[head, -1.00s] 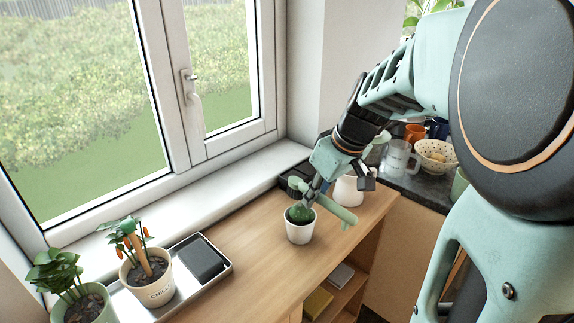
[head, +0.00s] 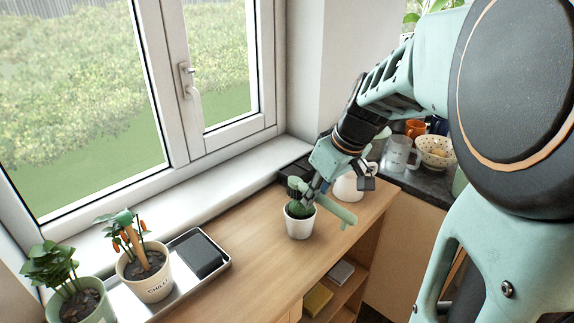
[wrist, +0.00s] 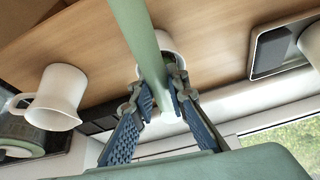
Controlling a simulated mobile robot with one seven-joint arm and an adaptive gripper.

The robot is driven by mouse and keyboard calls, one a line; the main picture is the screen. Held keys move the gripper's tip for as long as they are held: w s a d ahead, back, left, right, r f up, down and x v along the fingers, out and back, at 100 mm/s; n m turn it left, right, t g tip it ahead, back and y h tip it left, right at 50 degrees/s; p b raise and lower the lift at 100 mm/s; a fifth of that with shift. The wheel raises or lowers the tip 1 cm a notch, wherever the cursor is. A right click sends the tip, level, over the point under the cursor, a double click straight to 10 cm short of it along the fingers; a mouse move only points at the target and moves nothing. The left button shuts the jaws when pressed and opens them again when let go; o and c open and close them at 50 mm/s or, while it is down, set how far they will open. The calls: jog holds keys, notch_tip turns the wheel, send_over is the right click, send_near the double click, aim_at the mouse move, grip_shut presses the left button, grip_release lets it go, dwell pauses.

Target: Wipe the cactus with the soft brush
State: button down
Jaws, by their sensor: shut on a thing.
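The cactus (head: 299,211) is a small green plant in a white pot (head: 300,228) on the wooden counter. My gripper (head: 312,190) is shut on the soft brush, whose pale green handle (head: 338,211) sticks out to the lower right. In the wrist view the handle (wrist: 143,45) runs between the gripper's blue pads (wrist: 160,98). The pot's white rim (wrist: 170,40) shows behind it, and the cactus is mostly hidden.
A white jug (head: 347,187) stands just behind my gripper. A metal tray (head: 221,267) with a dark block (head: 200,255), a chili plant pot (head: 147,280) and another potted plant (head: 84,302) are at left. The counter between tray and cactus is clear. The window wall bounds the back.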

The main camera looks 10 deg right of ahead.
aim_at(328, 199)
jog(key=shift+s+d+b, duration=0.4)
jog(key=shift+s+d, duration=0.1)
jog(key=shift+s, duration=0.3)
jog(key=shift+s+d+b, duration=0.35)
jog(key=shift+s+d, duration=0.15)
jog(key=shift+s, duration=0.25)
jog(key=shift+w+a, duration=0.1)
jog(key=shift+w, duration=0.05)
jog(key=shift+w+a, duration=0.5)
jog(key=shift+w, duration=0.2)
jog(key=shift+w+a, duration=0.45)
jog(key=shift+w, duration=0.25)
jog(key=shift+r+p, duration=2.1)
jog(key=shift+r, duration=0.9)
